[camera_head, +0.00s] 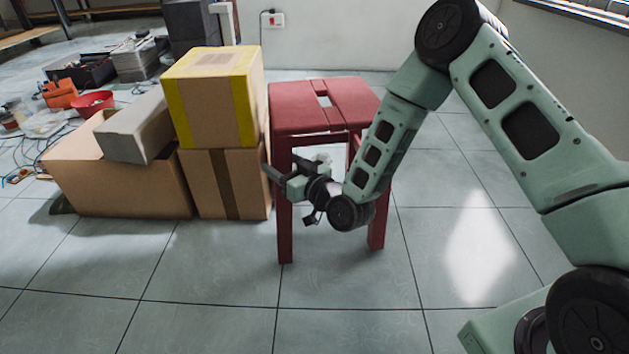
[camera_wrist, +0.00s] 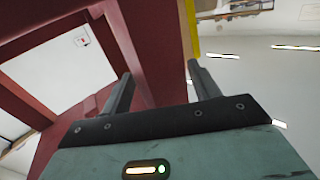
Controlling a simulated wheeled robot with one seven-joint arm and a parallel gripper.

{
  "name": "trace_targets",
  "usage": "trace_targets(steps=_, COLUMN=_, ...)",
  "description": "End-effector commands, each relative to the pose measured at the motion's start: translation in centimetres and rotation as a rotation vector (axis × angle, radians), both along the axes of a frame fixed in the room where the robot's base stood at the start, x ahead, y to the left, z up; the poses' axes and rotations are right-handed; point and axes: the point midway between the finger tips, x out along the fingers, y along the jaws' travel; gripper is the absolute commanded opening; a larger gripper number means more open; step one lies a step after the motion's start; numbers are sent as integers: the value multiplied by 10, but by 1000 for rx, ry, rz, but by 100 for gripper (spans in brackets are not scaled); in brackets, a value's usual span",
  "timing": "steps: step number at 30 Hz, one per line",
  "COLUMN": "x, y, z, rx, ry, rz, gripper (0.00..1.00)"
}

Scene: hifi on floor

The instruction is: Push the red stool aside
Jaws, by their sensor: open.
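The red stool (camera_head: 325,112) stands upright on the tiled floor in the head view, with a slotted seat and square legs. My gripper (camera_head: 284,168) is open at its front left leg, below the seat. In the wrist view a red leg of the stool (camera_wrist: 155,45) shows between the two spread fingers of my gripper (camera_wrist: 161,80). I cannot tell whether a finger touches the leg. My wrist and forearm hide part of the stool's right side and the space under it.
Two stacked cardboard boxes, the upper one (camera_head: 210,98) yellow-edged, stand close left of the stool. Tools and a red bowl (camera_head: 92,103) clutter the far left. The floor (camera_head: 470,250) is clear in front and right.

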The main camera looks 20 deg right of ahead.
Motion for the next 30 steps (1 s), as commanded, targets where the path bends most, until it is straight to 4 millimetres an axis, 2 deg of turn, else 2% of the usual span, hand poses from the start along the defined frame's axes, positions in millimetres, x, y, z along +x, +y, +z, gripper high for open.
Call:
trace_targets(steps=9, x=-68, y=-34, z=3, rx=-1, ry=8, rz=2, gripper=61)
trace_targets(steps=16, x=-110, y=-55, z=3, rx=1, ry=7, rz=2, gripper=61)
trace_targets(steps=22, x=-129, y=-65, z=1, rx=0, ry=3, rz=2, gripper=61)
trace_targets(steps=30, x=-133, y=-68, z=0, rx=1, ry=1, rz=2, gripper=61)
